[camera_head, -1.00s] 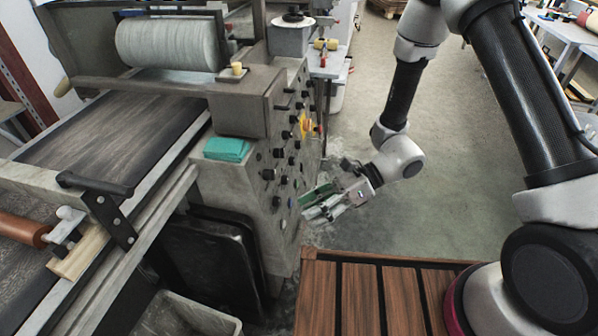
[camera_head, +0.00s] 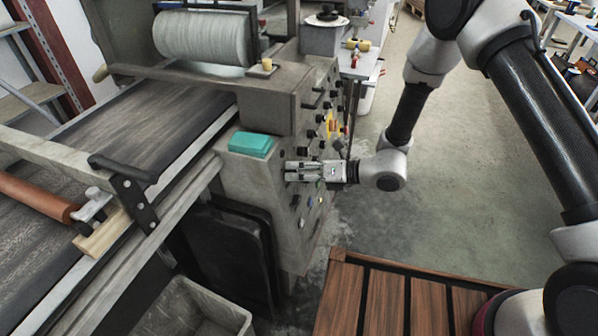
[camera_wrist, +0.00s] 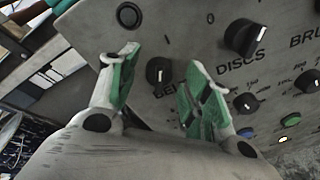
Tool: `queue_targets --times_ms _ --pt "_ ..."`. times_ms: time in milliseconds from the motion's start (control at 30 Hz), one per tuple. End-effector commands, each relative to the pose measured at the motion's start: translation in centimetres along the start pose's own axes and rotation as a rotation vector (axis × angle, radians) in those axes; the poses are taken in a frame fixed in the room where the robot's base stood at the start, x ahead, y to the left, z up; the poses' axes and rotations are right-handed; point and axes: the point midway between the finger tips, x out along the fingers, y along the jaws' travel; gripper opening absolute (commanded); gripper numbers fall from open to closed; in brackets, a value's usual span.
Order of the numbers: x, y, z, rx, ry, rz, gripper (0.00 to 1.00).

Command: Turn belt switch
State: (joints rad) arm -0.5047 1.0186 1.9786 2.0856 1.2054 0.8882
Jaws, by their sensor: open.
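The belt switch (camera_wrist: 160,70) is a round black knob with a white mark, on the grey control panel (camera_wrist: 185,25). The partly covered label "BEL" is printed under it in the wrist view. My gripper (camera_wrist: 158,63) is open, with its green-padded fingers on either side of the knob in that view. I cannot tell whether they touch it. In the head view my gripper (camera_head: 289,171) points left at the panel's side face, and the belt switch cannot be made out there.
A black knob labelled "DISCS" (camera_wrist: 244,37) sits to the upper right of the belt switch. A black button (camera_wrist: 128,15) is at the upper left. More knobs and a blue button (camera_wrist: 290,120) are on the right. A teal block (camera_head: 251,144) lies on the ledge above the panel.

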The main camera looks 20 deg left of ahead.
Motion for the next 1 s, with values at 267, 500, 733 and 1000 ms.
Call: queue_targets --times_ms 267,500,733,1000 --pt "0.22 0.01 -0.04 0.000 0.001 0.000 0.48" --pt "0.20 0.01 -0.04 -0.001 0.001 0.000 0.05" --pt "0.19 0.01 -0.04 -0.009 0.001 -0.001 0.02" --pt "0.18 0.06 -0.07 -0.106 -0.005 -0.010 0.02"
